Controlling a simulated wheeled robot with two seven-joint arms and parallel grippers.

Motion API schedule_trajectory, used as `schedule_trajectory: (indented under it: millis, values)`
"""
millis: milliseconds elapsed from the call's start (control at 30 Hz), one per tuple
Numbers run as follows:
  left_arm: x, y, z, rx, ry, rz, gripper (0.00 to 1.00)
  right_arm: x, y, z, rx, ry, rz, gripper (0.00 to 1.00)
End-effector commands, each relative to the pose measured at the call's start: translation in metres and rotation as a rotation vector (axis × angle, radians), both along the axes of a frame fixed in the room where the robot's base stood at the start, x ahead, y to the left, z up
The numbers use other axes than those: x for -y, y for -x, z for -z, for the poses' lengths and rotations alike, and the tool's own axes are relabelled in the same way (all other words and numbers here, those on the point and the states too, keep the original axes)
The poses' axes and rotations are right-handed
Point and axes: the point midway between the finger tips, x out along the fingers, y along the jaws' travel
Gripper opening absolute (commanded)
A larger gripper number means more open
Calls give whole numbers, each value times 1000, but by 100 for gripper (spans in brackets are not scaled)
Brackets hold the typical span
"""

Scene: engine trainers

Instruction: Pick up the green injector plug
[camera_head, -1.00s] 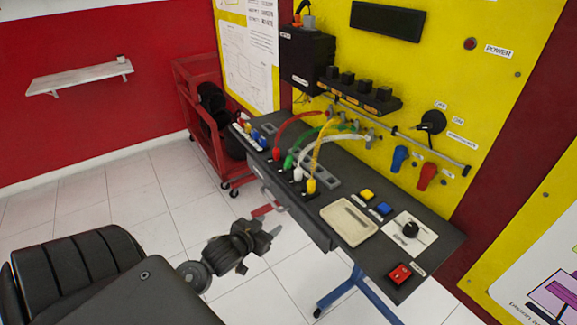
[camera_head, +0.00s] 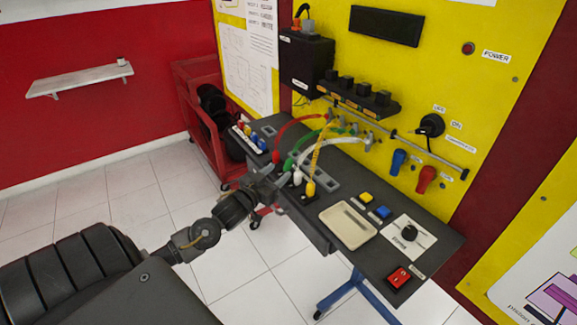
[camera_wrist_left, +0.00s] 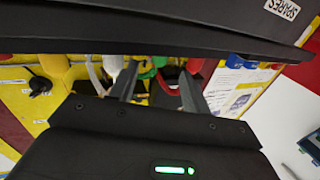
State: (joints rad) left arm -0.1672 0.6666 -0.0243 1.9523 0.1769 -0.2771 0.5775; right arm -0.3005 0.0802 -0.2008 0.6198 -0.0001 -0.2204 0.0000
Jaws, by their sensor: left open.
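The green injector plug (camera_head: 288,164) stands on the dark bench, on a green cable, between the red plug (camera_head: 276,157) and the white plug (camera_head: 297,177). The yellow plug (camera_head: 311,188) is the nearest of the row. My left gripper (camera_head: 277,178) is at the bench's front edge, just in front of the plugs, open and empty. In the left wrist view its fingers (camera_wrist_left: 160,88) are spread, with green (camera_wrist_left: 152,66) showing beyond and between them. The green plug's lower part is partly hidden there. My right gripper is not in view.
A dark panel labelled SPARES (camera_wrist_left: 200,22) fills the top of the left wrist view, close to the fingers. A beige tray (camera_head: 348,226), yellow and blue buttons and a red switch (camera_head: 398,277) sit to the right. A red cart (camera_head: 195,100) stands behind left.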

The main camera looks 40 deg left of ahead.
Motion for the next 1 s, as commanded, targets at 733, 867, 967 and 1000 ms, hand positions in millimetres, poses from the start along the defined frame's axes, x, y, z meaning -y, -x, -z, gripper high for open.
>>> schedule_trajectory:
  millis: [733, 867, 967, 1000]
  values:
    - [-2, -55, -2, -1, 0, 1, 47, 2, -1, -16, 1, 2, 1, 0]
    - [-2, -55, -2, -1, 0, 1, 46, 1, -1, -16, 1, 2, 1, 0]
    - [-2, -55, -2, -1, 0, 1, 33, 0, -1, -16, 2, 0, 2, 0]
    - [-2, -55, -2, -1, 0, 1, 28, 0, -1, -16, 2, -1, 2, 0]
